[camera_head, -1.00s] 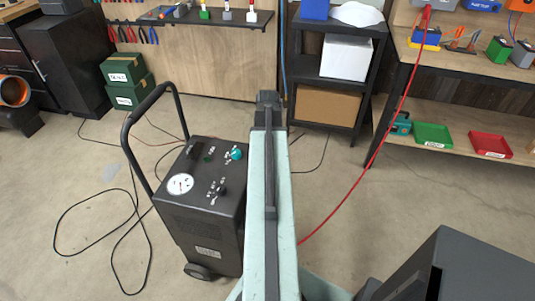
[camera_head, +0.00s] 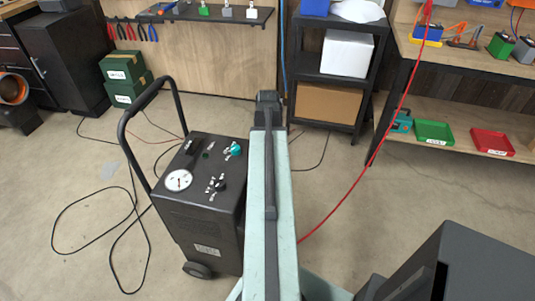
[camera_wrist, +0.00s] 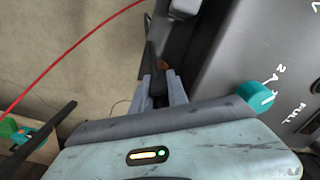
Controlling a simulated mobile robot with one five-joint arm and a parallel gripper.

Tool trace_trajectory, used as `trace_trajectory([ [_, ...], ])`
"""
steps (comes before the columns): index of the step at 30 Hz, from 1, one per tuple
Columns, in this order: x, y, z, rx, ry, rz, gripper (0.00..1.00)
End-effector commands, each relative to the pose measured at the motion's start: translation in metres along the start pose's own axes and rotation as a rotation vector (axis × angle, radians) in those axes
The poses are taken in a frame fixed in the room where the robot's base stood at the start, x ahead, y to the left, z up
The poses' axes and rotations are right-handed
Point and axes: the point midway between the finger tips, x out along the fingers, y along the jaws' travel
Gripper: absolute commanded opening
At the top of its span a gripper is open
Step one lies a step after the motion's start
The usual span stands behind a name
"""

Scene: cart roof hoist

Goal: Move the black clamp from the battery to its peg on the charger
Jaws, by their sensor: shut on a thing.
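The charger (camera_head: 205,225) is a black wheeled cart with a bent handle, a round gauge and knobs, left of my arm in the head view. The wrist view shows its dark panel (camera_wrist: 235,50) at the right, with a teal knob. My gripper (camera_wrist: 158,90) is beside this panel, its jaws shut on a dark piece, the black clamp (camera_wrist: 157,88) as far as I can tell. A small reddish part (camera_wrist: 164,63) lies just beyond the fingertips. In the head view my arm hides the gripper and clamp. I cannot pick out the peg or the battery for certain.
A red cable (camera_head: 385,140) hangs from the right workbench (camera_head: 450,65) down to the floor. A black cable (camera_head: 58,212) loops on the floor left of the charger. A black shelf (camera_head: 352,88) stands behind. Floor between charger and shelf is largely open.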

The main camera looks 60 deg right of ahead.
Motion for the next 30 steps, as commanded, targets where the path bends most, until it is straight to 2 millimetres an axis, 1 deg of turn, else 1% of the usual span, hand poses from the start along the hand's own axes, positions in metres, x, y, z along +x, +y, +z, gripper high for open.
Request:
trace_trajectory([
  [11,0.011,0.000,0.000,0.000,0.000,0.000,0.00],
  [12,0.010,0.000,0.000,0.000,0.000,0.000,0.25],
  [14,0.009,0.000,0.000,0.000,0.000,0.000,0.42],
  [15,0.009,0.000,0.000,0.000,0.000,0.000,0.45],
  [24,0.007,0.000,0.000,0.000,0.000,0.000,0.45],
  [26,0.003,0.000,0.000,0.000,0.000,0.000,0.45],
  [30,-0.016,0.000,0.000,0.000,0.000,0.000,0.45],
])
